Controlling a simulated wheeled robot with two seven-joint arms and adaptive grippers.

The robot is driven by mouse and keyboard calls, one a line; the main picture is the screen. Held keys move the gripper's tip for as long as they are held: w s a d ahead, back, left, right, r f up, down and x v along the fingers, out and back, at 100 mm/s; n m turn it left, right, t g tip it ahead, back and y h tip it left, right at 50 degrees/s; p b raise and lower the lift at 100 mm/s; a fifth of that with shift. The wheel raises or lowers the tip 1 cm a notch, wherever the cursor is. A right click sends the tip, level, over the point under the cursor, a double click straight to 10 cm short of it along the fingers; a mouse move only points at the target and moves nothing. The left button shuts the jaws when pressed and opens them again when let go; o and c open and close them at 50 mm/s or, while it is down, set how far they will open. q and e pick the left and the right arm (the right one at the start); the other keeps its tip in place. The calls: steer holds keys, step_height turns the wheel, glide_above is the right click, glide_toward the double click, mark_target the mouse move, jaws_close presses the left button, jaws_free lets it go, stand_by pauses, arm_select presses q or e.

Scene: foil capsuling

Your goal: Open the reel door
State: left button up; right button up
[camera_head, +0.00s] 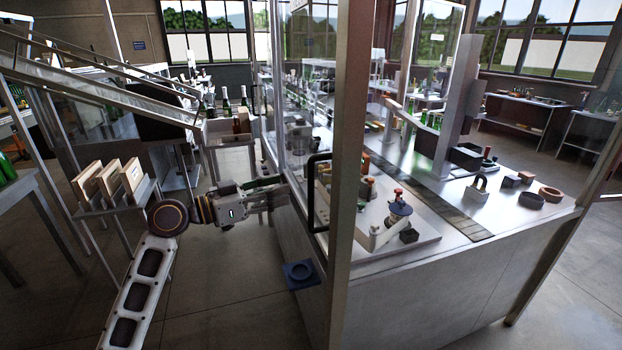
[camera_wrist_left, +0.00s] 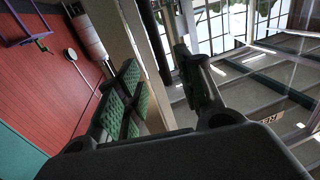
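The machine cabinet has a clear glass door panel (camera_head: 318,85) seen at a steep angle, beside a tall frame post. A black bar handle (camera_head: 311,195) stands on this front side near the post, and the panel looks closed. I see no clear contact. My right gripper is not in view.
A small blue fixture (camera_head: 299,273) sits low on the cabinet front, below the gripper. A stand with wooden boxes (camera_head: 112,180) is at left, and bottles stand on a table (camera_head: 228,130) behind. The floor (camera_head: 235,290) below the arm is clear.

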arm_select(q)
steer(key=p+x, duration=0.3)
steer(key=x, duration=0.6)
steer(key=shift+w+d, duration=0.15)
steer(key=shift+d, duration=0.2)
jaws_close()
